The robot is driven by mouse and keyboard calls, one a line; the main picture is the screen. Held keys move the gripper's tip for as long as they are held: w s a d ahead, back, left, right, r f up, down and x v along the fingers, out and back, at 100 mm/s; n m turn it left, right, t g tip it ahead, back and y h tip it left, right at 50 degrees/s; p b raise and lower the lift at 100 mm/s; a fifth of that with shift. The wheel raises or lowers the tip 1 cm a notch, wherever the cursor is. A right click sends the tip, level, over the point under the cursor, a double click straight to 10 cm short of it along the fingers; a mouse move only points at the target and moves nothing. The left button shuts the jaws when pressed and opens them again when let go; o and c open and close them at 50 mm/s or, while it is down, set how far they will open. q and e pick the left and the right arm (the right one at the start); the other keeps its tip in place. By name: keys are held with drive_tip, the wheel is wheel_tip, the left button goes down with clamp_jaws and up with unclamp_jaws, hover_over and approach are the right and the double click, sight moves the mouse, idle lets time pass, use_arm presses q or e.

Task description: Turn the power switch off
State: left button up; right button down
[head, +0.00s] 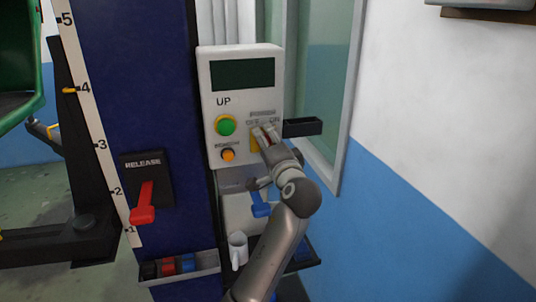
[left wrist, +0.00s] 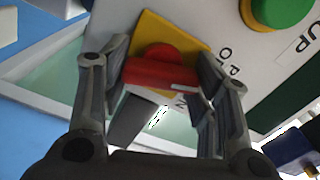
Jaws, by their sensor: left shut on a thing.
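The white control box (head: 240,60) has a dark display, a green button and an orange button. The power switch is a red knob on a yellow plate, and it shows best in the left wrist view (left wrist: 160,76). My left gripper (head: 266,134) is at the right side of the box, over the yellow plate (head: 255,140). In the left wrist view my gripper (left wrist: 163,80) has its fingers on both sides of the red knob and is shut on it. The gripper hides much of the switch in the head view. My right gripper is not in view.
A red release lever (head: 144,203) is on the blue column left of the box. A dark holder (head: 302,127) sticks out right of the box.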

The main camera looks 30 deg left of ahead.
use_arm(q)
drive_tip(key=shift+f+n+b, duration=0.2)
drive_tip(key=shift+n+b, duration=0.7)
drive_tip(key=shift+n, duration=0.3)
drive_tip(key=shift+r+n+b, duration=0.15)
drive_tip(key=shift+n+b, duration=0.6)
drive_tip(key=shift+n, duration=0.25)
drive_tip(key=o, duration=1)
drive_tip(key=shift+r, duration=0.1)
drive_tip(key=shift+s+d, duration=0.1)
drive_tip(key=shift+s, duration=0.05)
drive_tip(key=v, duration=0.7)
